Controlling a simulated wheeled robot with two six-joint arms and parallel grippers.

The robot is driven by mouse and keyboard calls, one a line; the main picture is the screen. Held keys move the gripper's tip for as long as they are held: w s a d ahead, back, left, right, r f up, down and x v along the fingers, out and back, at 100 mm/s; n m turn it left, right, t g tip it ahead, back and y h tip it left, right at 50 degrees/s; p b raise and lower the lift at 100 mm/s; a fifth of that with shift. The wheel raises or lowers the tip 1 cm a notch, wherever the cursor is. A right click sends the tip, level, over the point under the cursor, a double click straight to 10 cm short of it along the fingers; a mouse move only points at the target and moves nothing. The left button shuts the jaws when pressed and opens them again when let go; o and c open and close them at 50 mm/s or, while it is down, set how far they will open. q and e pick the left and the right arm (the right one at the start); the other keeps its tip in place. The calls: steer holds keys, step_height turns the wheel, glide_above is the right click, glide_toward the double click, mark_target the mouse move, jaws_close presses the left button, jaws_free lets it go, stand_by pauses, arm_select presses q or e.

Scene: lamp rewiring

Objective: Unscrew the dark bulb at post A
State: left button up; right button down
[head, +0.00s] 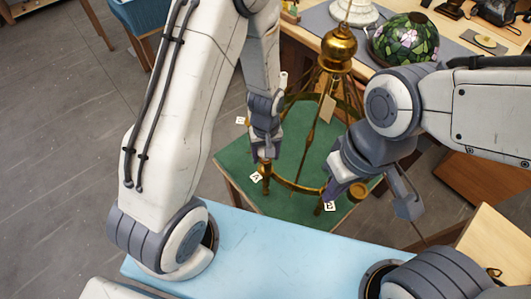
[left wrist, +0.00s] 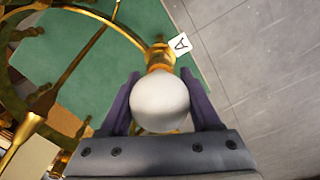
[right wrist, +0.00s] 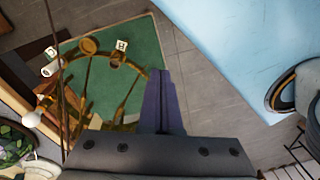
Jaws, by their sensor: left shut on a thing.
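The bulb (left wrist: 160,102) is a pale grey globe with its neck in the brass socket (left wrist: 159,58) of post A. The A tag (left wrist: 180,43) hangs beside that socket, and it also shows in the head view (head: 256,177). My left gripper (left wrist: 163,105) is shut on the bulb from above, a finger on either side. In the head view my left gripper (head: 264,152) hides the bulb over the post (head: 265,172). My right gripper (head: 333,187) is shut and empty, near another tagged post at the front right of the brass frame (head: 298,187).
The frame stands on a green mat (head: 237,158), with a brass finial (head: 339,46) on top. A light blue surface (head: 270,240) lies in front. A stained-glass shade (head: 405,38) sits on the bench behind. In the right wrist view a white bulb (right wrist: 32,118) shows at left.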

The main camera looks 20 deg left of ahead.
arm_select(q)
steer(key=shift+n, duration=0.9)
steer(key=o, duration=1.3)
steer(key=shift+o, duration=0.2)
